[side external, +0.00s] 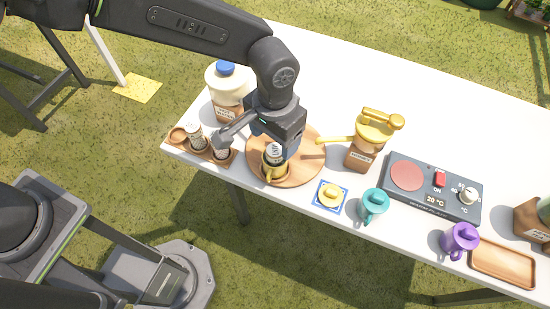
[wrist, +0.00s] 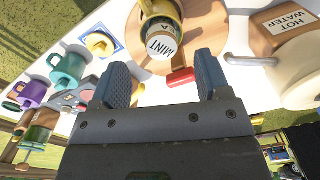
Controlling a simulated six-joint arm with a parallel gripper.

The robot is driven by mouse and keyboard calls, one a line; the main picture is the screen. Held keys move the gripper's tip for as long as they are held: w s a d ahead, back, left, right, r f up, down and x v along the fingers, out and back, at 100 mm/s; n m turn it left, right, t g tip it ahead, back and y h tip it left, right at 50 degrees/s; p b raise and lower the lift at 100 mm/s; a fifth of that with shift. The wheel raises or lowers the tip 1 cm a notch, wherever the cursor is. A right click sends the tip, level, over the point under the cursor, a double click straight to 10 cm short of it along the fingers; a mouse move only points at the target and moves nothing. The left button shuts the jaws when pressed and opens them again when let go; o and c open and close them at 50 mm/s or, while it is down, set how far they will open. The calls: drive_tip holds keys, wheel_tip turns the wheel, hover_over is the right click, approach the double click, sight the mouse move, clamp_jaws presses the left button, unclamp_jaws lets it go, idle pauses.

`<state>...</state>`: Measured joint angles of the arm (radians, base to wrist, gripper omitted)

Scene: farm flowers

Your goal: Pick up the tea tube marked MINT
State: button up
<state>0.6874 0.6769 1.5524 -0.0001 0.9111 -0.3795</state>
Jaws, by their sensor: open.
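The tea tube marked MINT (wrist: 162,44) stands in a yellow mug (wrist: 176,8) on a round wooden board (wrist: 204,22). In the side view the tube (side external: 273,154) shows just below my gripper, its lower part hidden inside the yellow mug (side external: 270,173). My gripper (wrist: 160,64) is open and empty. In the wrist view its two fingers are apart, with the tube's labelled end just beyond the gap between them. In the side view my gripper (side external: 277,144) is above the board and close to the tube; whether it touches the tube I cannot tell.
Two more tubes (side external: 196,136) stand in a wooden rack (side external: 210,156) at left. A hot water jug (side external: 229,88) is behind. A honey jar (side external: 362,152), teal mug (side external: 375,204), hot plate (side external: 430,187), purple mug (side external: 460,240) and wooden tray (side external: 503,264) stand to the right.

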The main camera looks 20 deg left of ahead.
sight(275, 150)
drive_tip(key=f, duration=0.5)
drive_tip(key=shift+w, duration=0.2)
drive_tip(key=shift+c, duration=0.2)
drive_tip(key=c, duration=1.1)
